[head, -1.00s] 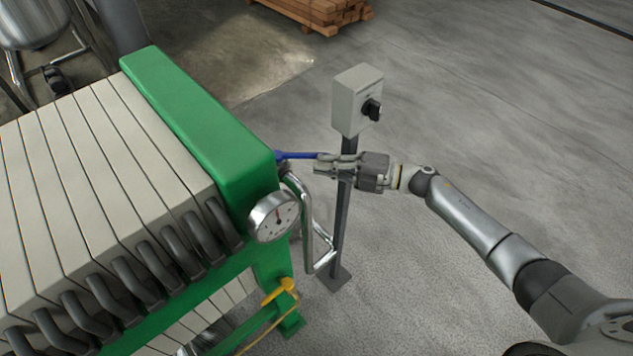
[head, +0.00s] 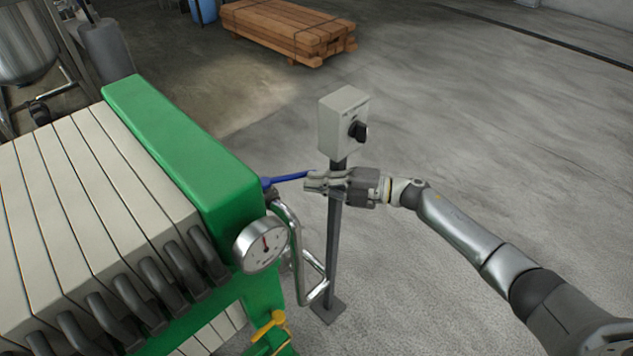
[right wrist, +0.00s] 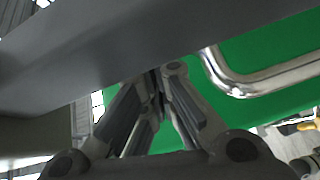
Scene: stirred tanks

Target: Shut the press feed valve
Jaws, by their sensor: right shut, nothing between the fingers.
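The press feed valve shows as a blue lever (head: 285,179) at the end of the green press frame (head: 185,150), above a bent silver pipe (head: 294,225). The lever points right, roughly level. My right gripper (head: 312,182) is shut and empty, its fingertips at the lever's free end. I cannot tell whether they touch it. In the right wrist view the fingers (right wrist: 158,85) come together near a dark bar, with green press metal behind; the blue lever cannot be made out there. My left gripper is not in view.
A grey control box (head: 343,122) with a black knob stands on a thin post (head: 333,255) very close to my right gripper. A pressure gauge (head: 262,244) and a yellow handle (head: 268,325) are on the press. Timber (head: 288,30) lies behind. Floor on the right is clear.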

